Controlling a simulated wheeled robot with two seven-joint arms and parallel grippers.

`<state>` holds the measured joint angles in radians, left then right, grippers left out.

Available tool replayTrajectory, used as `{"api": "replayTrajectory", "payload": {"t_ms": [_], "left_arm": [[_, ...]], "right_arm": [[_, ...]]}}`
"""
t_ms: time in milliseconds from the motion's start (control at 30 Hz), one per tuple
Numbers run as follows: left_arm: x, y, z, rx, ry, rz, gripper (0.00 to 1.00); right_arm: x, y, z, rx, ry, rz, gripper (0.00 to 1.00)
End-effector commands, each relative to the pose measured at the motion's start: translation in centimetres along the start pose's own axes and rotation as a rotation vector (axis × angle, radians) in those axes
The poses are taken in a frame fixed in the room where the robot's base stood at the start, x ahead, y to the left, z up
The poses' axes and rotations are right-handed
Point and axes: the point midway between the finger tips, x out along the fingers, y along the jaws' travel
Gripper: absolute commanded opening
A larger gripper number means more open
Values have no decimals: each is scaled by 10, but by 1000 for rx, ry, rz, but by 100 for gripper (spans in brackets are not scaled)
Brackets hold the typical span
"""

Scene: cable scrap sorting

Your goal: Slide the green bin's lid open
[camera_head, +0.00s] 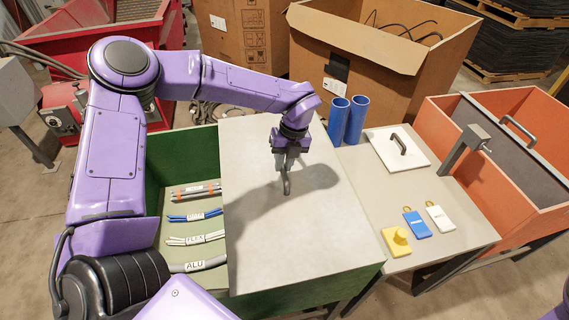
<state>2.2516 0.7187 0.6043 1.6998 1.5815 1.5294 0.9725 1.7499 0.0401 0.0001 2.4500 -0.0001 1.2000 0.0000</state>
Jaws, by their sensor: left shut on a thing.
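The green bin (182,150) stands in front of me. Its flat grey lid (262,240) covers the right part, and the left part is open. Bundles of cable with labels lie in the open part: grey ones with orange bands (197,190), blue ones (195,215), white ones (195,238) and a grey one marked ALU (200,264). My left gripper (287,172) points down over the lid and is shut on the lid's dark handle (287,186), which it partly hides. My right gripper is not in view.
Right of the lid, a grey table holds two blue cylinders (347,120), a white plate with a handle (397,148), a yellow block (397,240), and blue (417,224) and white (440,218) tags. An orange bin (450,118) stands far right; a cardboard box (385,50) is behind.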

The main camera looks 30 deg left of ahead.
Motion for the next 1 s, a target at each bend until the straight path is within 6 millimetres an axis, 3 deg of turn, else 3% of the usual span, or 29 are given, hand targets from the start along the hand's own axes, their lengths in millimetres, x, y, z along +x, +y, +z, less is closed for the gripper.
{"api": "replayTrajectory", "payload": {"t_ms": [300, 333, 400, 767, 1000], "left_arm": [[-2, -1, 1, -2, -3, -4, 0], [-2, -2, 1, -1, -3, -4, 25], [-2, -2, 1, 0, -3, -3, 44], [-8, -2, 1, 0, -4, -3, 44], [-62, -3, 1, -1, -7, -5, 44]], "right_arm": [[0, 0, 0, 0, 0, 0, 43], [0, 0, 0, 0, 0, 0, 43], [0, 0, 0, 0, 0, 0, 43], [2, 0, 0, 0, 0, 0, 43], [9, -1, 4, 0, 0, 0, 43]]}}
